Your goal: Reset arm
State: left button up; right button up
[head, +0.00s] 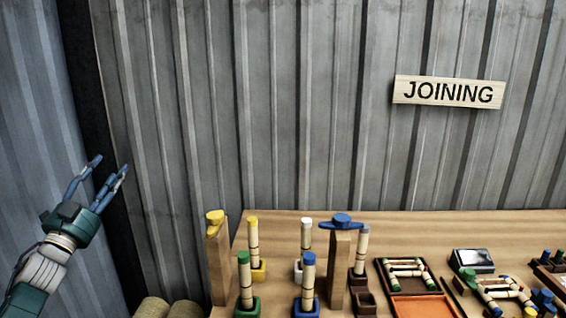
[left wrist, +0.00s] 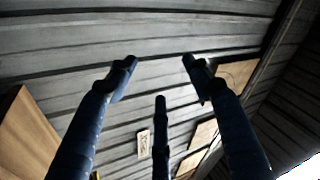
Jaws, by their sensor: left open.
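My left gripper (head: 106,178) is raised at the left of the head view, with blue fingers spread and nothing between them. It is in front of the corrugated metal wall, left of the table and apart from it. In the left wrist view its fingers (left wrist: 160,80) are apart and empty, with the corrugated wall behind them. My right gripper does not show in either view.
A wooden table (head: 285,222) at the lower right holds several rattan sticks upright in coloured holders, such as a blue-topped one (head: 308,270). A tray (head: 425,308) lies farther right. A JOINING sign (head: 449,92) hangs on the wall. Rattan rolls (head: 152,307) stand beside the table.

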pick_arm(q)
jog(key=w+a+f+n+g+y, duration=0.2)
jog(key=a+f+n+g+y, duration=0.2)
jog(key=a+f+n+y, duration=0.4)
notch_tip(320, 180, down, 23)
jog(key=s+d+g+h, duration=0.2)
jog(key=s+g, duration=0.1)
jog(key=s+d+f+n+g, duration=0.1)
jog(key=s+d+f+g, duration=0.15)
jog(key=s+f, duration=0.6)
jog(key=s+d+f+g+h, duration=0.1)
jog(key=s+d+f+g, duration=0.15)
jog(key=f, duration=1.05)
jog(key=s+d+f+n+g, duration=0.1)
jog(key=s+d+f, duration=0.2)
jog(key=s+f, duration=0.6)
jog(key=s+d+f+g+h, duration=0.1)
jog(key=s+d+f+g, duration=0.35)
jog(key=s+f, duration=0.8)
jog(key=s+d+f+g, duration=0.2)
jog(key=s+d+f, duration=0.65)
jog(key=s, duration=0.65)
jog(key=s+d+f+g, duration=0.1)
jog(key=s+d+f, duration=0.1)
jog(key=s, duration=0.7)
jog(key=s+d+f+g+h, duration=0.1)
jog(key=s+d+f, duration=0.2)
jog(key=s, duration=0.6)
jog(key=shift+d+n, duration=0.2)
jog(key=shift+n, duration=0.1)
